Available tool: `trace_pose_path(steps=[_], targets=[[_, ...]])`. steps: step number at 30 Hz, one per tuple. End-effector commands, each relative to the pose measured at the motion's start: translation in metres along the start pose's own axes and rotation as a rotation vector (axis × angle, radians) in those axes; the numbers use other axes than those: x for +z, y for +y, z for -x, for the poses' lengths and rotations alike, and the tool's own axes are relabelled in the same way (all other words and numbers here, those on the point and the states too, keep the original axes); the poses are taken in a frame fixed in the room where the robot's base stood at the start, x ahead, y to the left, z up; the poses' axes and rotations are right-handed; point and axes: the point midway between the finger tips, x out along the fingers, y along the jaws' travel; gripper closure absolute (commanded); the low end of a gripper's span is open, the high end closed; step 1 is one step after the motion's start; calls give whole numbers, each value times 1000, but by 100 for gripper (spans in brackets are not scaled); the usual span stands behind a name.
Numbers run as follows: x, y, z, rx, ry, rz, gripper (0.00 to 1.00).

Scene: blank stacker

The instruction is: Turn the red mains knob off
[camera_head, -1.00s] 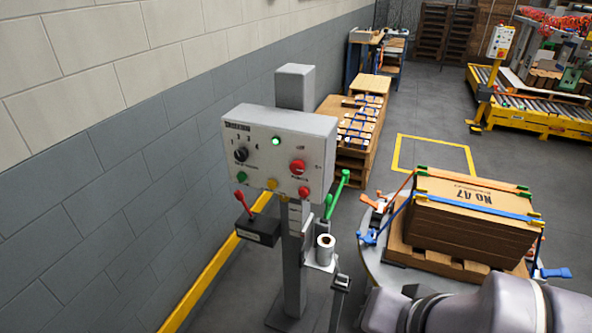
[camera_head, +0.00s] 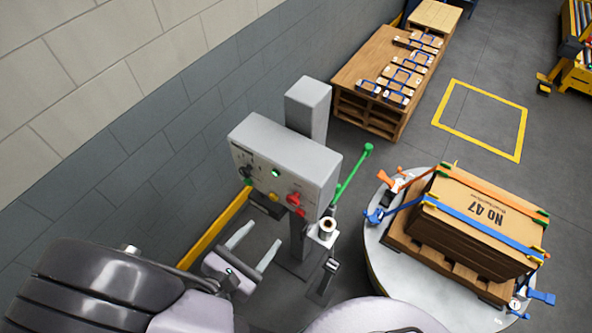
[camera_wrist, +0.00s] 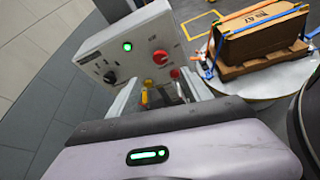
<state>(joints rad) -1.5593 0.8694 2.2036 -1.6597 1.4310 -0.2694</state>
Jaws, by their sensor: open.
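The red mains knob (camera_head: 293,199) is on the right side of the grey control panel (camera_head: 285,150), which stands on a post by the wall. In the wrist view the red knob (camera_wrist: 160,57) is on the panel's right half, with a lit green lamp (camera_wrist: 127,46) to its left. My gripper (camera_head: 256,246) is open and empty, in front of and below the panel. Its fingers are apart from the knob. In the wrist view its fingers (camera_wrist: 160,92) reach up toward the panel's lower edge, below the knob. The knob's exact pointer angle is too small to tell.
A red button (camera_wrist: 175,73) sits just below the knob. A black selector knob (camera_wrist: 109,77) is at the panel's left. A green lever (camera_head: 352,175) rises beside the post. A turntable (camera_head: 385,277) with a strapped box (camera_head: 470,215) stands right. The wall is close on the left.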

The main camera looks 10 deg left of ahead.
Motion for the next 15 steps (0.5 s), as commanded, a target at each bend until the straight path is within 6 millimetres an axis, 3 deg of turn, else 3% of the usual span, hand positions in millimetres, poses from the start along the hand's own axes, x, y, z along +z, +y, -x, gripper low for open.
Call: trace_pose_path(steps=[9,15], targets=[[1,-3,-98,-10,-1,-2,43],[0,-2,-134,-7,0,-3,43]])
